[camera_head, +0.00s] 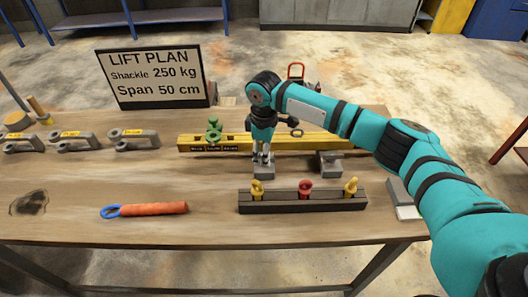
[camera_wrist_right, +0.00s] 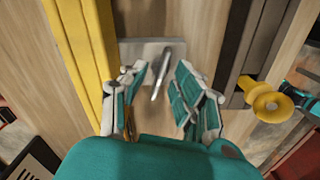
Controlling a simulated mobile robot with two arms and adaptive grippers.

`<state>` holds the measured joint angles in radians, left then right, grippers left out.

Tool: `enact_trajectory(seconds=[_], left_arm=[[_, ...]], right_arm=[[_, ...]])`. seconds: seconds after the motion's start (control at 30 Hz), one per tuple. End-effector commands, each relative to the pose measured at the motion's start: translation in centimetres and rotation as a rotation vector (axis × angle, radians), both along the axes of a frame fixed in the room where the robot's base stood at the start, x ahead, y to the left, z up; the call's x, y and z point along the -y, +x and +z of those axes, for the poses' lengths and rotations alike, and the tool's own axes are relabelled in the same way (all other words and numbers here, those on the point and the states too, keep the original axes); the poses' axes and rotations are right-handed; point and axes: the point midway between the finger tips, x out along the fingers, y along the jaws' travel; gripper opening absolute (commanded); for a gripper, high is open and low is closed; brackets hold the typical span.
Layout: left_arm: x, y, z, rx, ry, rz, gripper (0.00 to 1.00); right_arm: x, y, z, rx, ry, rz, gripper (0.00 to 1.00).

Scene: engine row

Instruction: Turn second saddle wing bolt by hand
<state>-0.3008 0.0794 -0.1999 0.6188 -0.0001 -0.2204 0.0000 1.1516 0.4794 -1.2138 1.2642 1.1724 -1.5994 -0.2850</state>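A grey saddle block (camera_head: 262,174) sits on the bench in front of the yellow beam, under my right gripper (camera_head: 262,156). Another grey saddle (camera_head: 330,165) stands to its right. In the right wrist view, the block under the gripper shows as a grey plate (camera_wrist_right: 140,48) with a slim metal bolt (camera_wrist_right: 160,74) standing on it. My right gripper (camera_wrist_right: 158,82) points down with its fingers on either side of this bolt. Gaps show between bolt and fingers. The bolt's wing shape is not clear. My left gripper is not recognisable in either view.
The yellow beam (camera_head: 185,145) carries a green shackle (camera_head: 214,130). A dark rack (camera_head: 285,208) with yellow and red eye bolts lies just in front. An orange-handled tool (camera_head: 152,209), grey shackles (camera_head: 132,138) and a lift plan sign (camera_head: 155,78) are left. The front left bench is mostly clear.

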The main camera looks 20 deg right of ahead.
Motion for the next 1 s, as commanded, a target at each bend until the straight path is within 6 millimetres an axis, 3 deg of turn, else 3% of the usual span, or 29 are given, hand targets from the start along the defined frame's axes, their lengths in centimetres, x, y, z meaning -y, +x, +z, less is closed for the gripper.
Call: enact_trajectory(seconds=[0.27, 0.5, 0.77, 1.0], left_arm=[[0.0, 0.0, 0.0, 0.000, 0.000, 0.000, 0.30], [0.0, 0.0, 0.0, 0.001, 0.000, 0.000, 0.30], [0.1, 0.1, 0.2, 0.002, 0.000, 0.000, 0.30], [0.1, 0.1, 3.4, 0.003, -0.001, 0.000, 0.30]], right_arm=[[0.0, 0.0, -0.2, 0.001, 0.000, 0.001, 0.30], [0.0, 0.0, -0.1, 0.001, 0.000, 0.001, 0.00], [0.0, 0.0, 0.0, 0.001, 0.001, 0.006, 0.00], [-0.1, 0.0, 0.5, -0.003, 0.003, 0.183, 0.00]])
